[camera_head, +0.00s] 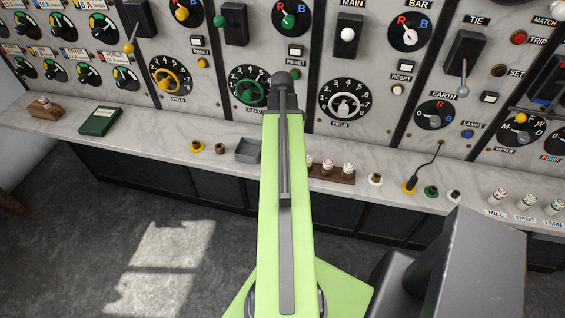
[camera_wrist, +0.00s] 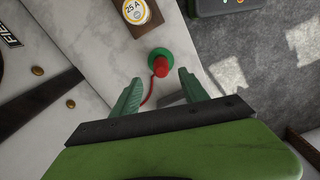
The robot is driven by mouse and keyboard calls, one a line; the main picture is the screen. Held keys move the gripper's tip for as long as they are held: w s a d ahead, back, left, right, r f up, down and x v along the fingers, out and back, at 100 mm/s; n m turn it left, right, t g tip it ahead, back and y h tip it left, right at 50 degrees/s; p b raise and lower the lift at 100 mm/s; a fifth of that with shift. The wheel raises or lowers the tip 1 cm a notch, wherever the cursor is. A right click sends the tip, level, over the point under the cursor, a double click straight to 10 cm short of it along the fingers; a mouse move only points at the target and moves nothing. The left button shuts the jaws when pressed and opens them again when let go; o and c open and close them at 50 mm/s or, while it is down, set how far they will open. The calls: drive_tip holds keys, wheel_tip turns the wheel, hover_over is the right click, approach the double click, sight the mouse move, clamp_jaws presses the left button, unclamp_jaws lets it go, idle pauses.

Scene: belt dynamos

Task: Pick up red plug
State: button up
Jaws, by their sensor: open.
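The red plug (camera_wrist: 161,67) shows in the wrist view, on a round green base (camera_wrist: 160,54) on the pale marble ledge. A thin red cord runs from it down between the fingers. My gripper (camera_wrist: 160,76) is open, with its two green fingers spread on either side, just short of the plug. Nothing is between the fingers but the cord, and I cannot tell whether they touch it. In the head view I cannot make out the red plug or my fingers; my green arm covers the middle of the ledge.
A wooden block with a 25 A fuse (camera_wrist: 138,12) stands beyond the plug. A dark case (camera_wrist: 225,5) is at the upper right. In the head view a grey tray (camera_head: 248,150) and a wooden fuse rack (camera_head: 335,176) flank my arm. The switch panel (camera_head: 215,105) rises behind the ledge.

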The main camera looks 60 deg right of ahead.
wheel_tip(320, 180, down, 6)
drive_tip(key=b, duration=0.5)
drive_tip(key=shift+a+f, duration=0.1)
drive_tip(key=shift+r, duration=0.2)
drive_tip(key=shift+c, duration=0.3)
clamp_jaws()
